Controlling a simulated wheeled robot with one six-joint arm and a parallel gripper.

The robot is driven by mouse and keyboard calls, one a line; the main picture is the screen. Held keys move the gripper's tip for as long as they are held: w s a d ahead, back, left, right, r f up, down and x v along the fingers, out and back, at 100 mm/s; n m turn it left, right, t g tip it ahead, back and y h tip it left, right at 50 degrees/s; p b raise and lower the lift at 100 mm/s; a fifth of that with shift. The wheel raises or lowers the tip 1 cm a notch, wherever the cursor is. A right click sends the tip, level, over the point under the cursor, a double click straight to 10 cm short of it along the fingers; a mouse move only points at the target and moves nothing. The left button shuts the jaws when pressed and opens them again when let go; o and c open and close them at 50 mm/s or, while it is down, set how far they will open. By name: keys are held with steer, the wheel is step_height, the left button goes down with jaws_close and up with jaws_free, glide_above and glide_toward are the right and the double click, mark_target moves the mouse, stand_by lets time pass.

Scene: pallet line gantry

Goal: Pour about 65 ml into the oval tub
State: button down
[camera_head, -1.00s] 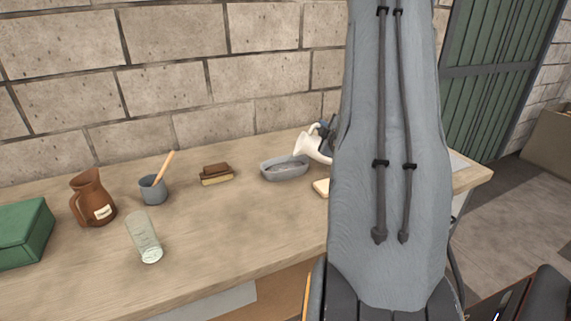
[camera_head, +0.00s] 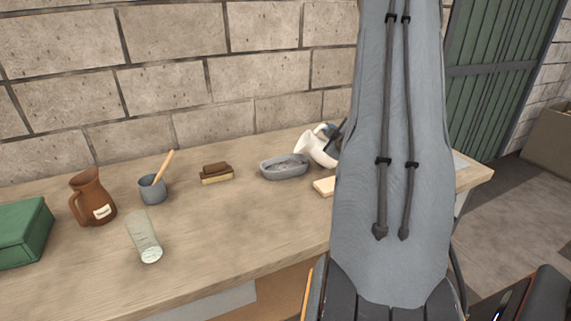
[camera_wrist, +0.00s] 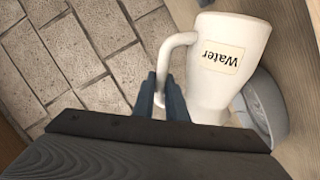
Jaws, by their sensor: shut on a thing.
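The white jug (camera_head: 318,150), labelled "Water" in the wrist view (camera_wrist: 222,65), is tilted with its mouth toward the left in the head view. My gripper (camera_wrist: 160,92) is shut on its handle. The grey oval tub (camera_head: 284,172) stands on the bench, just left of and below the jug's mouth. Part of the tub shows behind the jug in the wrist view (camera_wrist: 270,108). No stream of water can be made out, and the level in the tub is too small to tell. My arm hides my gripper in the head view.
On the wooden bench (camera_head: 215,228) stand a brown jug (camera_head: 91,198), a grey cup with a wooden stick (camera_head: 153,190), a clear glass (camera_head: 145,238), a brush-like block (camera_head: 216,174) and a green box (camera_head: 22,232). A pale block (camera_head: 324,187) lies near the tub. The front middle is clear.

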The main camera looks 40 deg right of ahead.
steer(key=shift+s+d+r+m, duration=0.1)
steer(key=shift+s+d+m, duration=0.15)
steer(key=shift+m, duration=0.15)
steer(key=shift+s+d+m, duration=0.1)
steer(key=shift+d+m, duration=0.2)
steer(key=shift+m, duration=0.1)
steer(key=shift+s+d+m+t, duration=0.15)
steer(key=shift+d+m+t, duration=0.1)
steer(key=shift+m+t, duration=0.05)
stand_by(1.3)
steer(key=shift+s+d+f+m+y, duration=0.25)
steer(key=shift+d+f+m+y, duration=0.05)
steer(key=shift+d+m, duration=0.1)
steer(key=s+d+f+m+t, duration=0.1)
steer(key=s+d+f+m, duration=0.1)
steer(key=d+m, duration=0.3)
steer(key=shift+s+d+f+m+t, duration=0.15)
steer(key=shift+s+f+m+t, duration=0.15)
steer(key=shift+s+m, duration=0.55)
steer(key=shift+w, duration=0.2)
stand_by(2.0)
